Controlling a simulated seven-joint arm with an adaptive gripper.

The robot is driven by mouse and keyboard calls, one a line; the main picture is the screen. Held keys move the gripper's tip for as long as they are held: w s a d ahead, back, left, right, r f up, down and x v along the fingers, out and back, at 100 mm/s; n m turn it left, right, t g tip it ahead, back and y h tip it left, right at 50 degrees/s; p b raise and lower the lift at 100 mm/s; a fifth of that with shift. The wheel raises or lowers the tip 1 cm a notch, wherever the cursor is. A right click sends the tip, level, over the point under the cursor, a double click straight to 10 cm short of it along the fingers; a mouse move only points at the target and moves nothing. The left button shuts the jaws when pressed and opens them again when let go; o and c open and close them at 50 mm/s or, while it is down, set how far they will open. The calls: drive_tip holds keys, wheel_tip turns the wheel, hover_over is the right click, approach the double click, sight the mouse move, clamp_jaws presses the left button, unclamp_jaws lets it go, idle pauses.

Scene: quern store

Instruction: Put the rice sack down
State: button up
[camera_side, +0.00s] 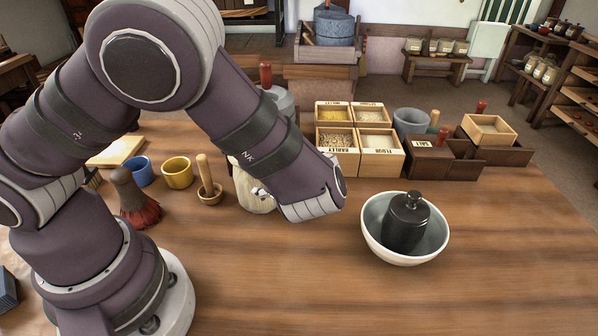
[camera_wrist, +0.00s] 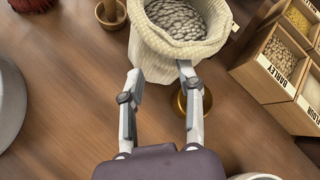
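The rice sack (camera_wrist: 155,66) is a cream cloth bag with an open rolled rim and pale grey grain inside. In the wrist view it is upright at the top, with its lower part between the two fingers of my gripper (camera_wrist: 160,72). The fingers are spread to its width and appear shut on its sides. In the side view the sack (camera_side: 246,198) is partly hidden behind my arm and gripper (camera_side: 263,192). Its base is at or very near the wooden table; I cannot tell whether it touches.
A brass round object (camera_wrist: 204,100) is close by the right finger. A mortar with pestle (camera_side: 209,190), yellow cup (camera_side: 177,172) and brush (camera_side: 135,200) stand left. Grain boxes (camera_side: 375,164) stand behind right. The front table (camera_side: 300,290) is clear.

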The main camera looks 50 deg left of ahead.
drive_tip(key=w+a+r+g+h, duration=0.1)
drive_tip(key=w+a+r+h, duration=0.1)
drive_tip(key=h, duration=0.1)
drive_tip(key=w+a+r+m+h, duration=0.1)
drive_tip(key=w+a+r+h, duration=0.1)
drive_tip(key=h, duration=0.1)
drive_tip(key=w+a+r+g+h, duration=0.1)
drive_tip(key=w+a+r+h, duration=0.1)
drive_tip(key=h, duration=0.1)
drive_tip(key=shift+w+a+r+g+h, duration=0.1)
drive_tip(key=shift+w+a+g+h, duration=0.2)
drive_tip(key=shift+h, duration=0.1)
drive_tip(key=shift+m, duration=0.3)
wheel_tip(320, 180, down, 10)
drive_tip(key=shift+s+f, duration=0.1)
drive_tip(key=shift+s, duration=0.05)
clamp_jaws()
